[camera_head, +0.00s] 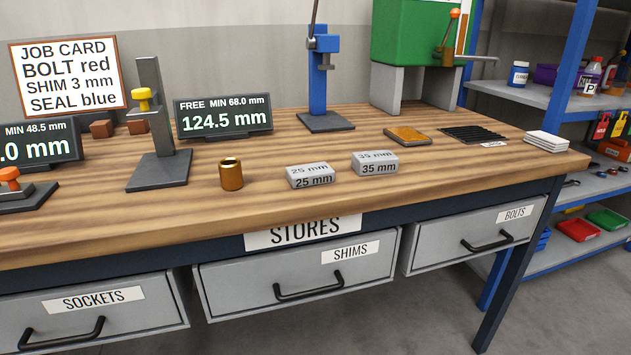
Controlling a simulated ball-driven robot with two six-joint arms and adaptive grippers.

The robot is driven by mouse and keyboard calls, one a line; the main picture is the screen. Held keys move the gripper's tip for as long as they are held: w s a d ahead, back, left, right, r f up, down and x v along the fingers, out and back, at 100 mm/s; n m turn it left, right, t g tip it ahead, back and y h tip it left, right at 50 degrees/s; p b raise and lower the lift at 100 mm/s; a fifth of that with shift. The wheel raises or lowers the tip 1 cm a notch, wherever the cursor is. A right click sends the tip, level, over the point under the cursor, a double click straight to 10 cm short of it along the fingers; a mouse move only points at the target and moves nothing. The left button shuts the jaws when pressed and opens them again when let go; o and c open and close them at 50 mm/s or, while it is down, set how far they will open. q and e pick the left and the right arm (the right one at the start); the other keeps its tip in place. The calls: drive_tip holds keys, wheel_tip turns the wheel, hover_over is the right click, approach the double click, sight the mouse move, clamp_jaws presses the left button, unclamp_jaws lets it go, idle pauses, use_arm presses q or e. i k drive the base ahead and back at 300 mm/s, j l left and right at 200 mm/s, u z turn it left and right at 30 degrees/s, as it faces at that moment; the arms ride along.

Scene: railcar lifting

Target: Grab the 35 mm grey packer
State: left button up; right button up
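The 35 mm grey packer (375,164) lies flat on the wooden bench, right of centre, with "35 mm" printed on its top and front faces. A similar grey 25 mm packer (310,177) lies just to its left and slightly nearer the front edge, with a small gap between them. Nothing touches or covers the 35 mm packer. Neither of my grippers shows in the head view.
A brass cylinder (231,174) stands left of the packers. A dark stand with a yellow knob (158,167) and a blue stand (326,122) rise from the bench (290,205). Drawers (306,270) front it. Bench around the packers is clear.

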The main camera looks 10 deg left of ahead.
sight(381, 162)
drive_tip(key=i+l+u, duration=0.35)
drive_tip(key=l+u, duration=0.15)
drive_tip(key=i+l+u, duration=0.25)
drive_tip(key=l, duration=0.15)
drive_tip(key=l+u, duration=0.55)
drive_tip(key=l, duration=0.2)
drive_tip(key=i, duration=0.05)
